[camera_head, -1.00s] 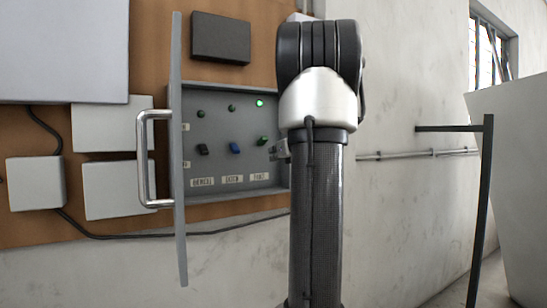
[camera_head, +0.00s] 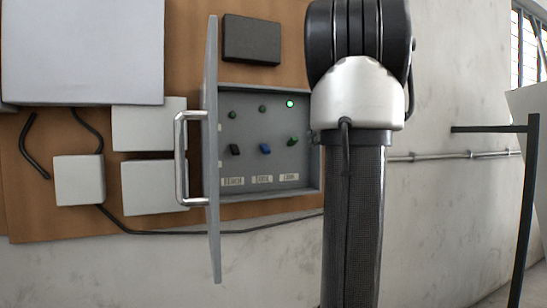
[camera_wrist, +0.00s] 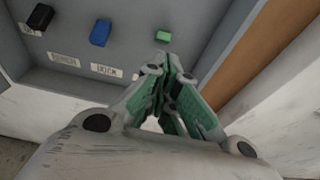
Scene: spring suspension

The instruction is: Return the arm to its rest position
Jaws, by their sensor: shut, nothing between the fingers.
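My gripper (camera_wrist: 165,72) shows in the wrist view with its green-padded fingers drawn together and nothing between them. It is in front of the lower right part of an open grey control box (camera_head: 262,185). In the head view my own arm stands upright right of the box and covers its right edge, and the gripper is hidden. The box holds a black switch (camera_head: 235,150), a blue switch (camera_head: 265,149) and a green switch (camera_head: 293,142), with labels below. The rightmost lamp (camera_head: 290,104) above glows green; two others are dark. In the wrist view the green switch (camera_wrist: 163,64) appears just beyond the fingertips.
The box door (camera_head: 212,240) stands open with a metal handle (camera_head: 181,160). Pale boxes (camera_head: 80,181) and a dark box (camera_head: 252,40) sit on the brown board. A wall pipe (camera_head: 450,156) and a dark metal frame (camera_head: 525,200) are on the right.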

